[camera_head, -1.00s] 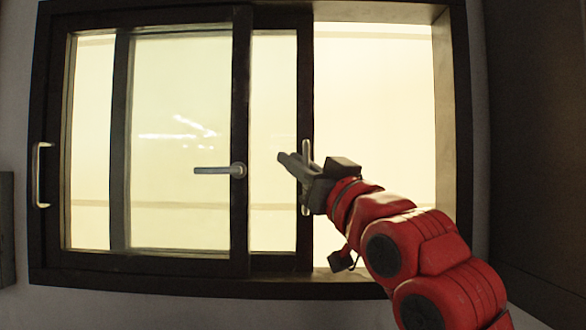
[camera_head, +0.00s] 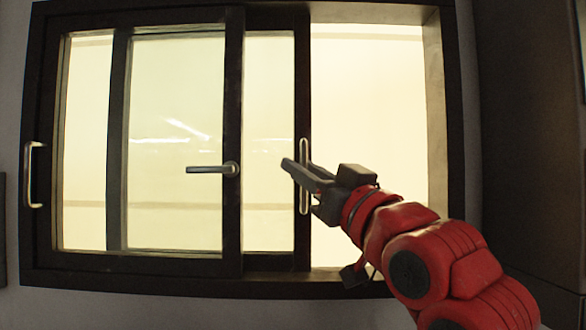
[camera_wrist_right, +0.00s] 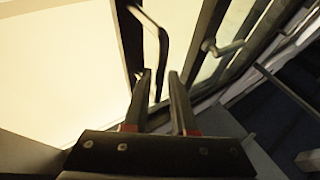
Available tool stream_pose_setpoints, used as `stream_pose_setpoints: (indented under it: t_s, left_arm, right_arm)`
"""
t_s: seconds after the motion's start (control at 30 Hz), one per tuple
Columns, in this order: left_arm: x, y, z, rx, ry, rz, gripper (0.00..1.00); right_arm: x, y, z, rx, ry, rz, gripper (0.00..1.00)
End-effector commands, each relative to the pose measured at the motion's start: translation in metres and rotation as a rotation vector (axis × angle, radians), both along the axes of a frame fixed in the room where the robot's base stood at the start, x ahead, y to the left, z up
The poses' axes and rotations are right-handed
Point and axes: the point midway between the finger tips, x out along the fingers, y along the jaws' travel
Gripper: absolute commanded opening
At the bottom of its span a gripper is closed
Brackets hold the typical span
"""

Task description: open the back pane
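The window has two dark-framed sliding panes. The back pane (camera_head: 269,140) has a vertical bar handle (camera_head: 304,150) on its right stile. The front pane (camera_head: 180,190) overlaps much of it and carries a lever handle (camera_head: 231,169) and a bar handle (camera_head: 34,175) at far left. My right gripper (camera_head: 303,180) is at the back pane's bar handle. In the right wrist view the fingers (camera_wrist_right: 160,88) are apart, with the bar handle (camera_wrist_right: 163,45) running down between their tips. Contact with a finger is unclear. My left gripper is not in view.
The window is uncovered right of the back pane, showing a bright opening (camera_head: 368,120) up to the right jamb (camera_head: 437,130). A dark tall panel (camera_head: 525,130) stands at the right. The dark bottom frame (camera_head: 130,277) runs below the panes.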

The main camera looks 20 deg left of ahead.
Motion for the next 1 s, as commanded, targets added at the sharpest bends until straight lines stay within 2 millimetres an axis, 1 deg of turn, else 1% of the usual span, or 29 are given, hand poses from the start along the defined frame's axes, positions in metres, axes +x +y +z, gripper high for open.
stream_pose_setpoints:
  t_s: [0.03,0.1,0.3,0.5,0.7,1.0]
  left_arm:
    - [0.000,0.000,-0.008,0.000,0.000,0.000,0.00]
    - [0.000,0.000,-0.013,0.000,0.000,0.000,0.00]
    - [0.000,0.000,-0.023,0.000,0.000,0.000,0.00]
    - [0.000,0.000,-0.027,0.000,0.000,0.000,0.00]
    - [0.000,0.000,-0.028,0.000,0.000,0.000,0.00]
    - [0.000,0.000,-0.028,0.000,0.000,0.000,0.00]
  right_arm:
    - [-0.007,-0.010,-0.009,0.001,-0.001,-0.002,0.25]
    - [-0.019,-0.023,-0.015,0.005,-0.007,-0.002,0.25]
    - [-0.052,-0.061,-0.034,0.004,-0.007,-0.001,0.25]
    - [-0.074,-0.088,-0.048,0.001,-0.002,-0.002,0.25]
    - [-0.083,-0.098,-0.054,0.000,-0.001,-0.001,0.25]
    - [-0.085,-0.099,-0.054,-0.001,-0.001,0.000,0.25]
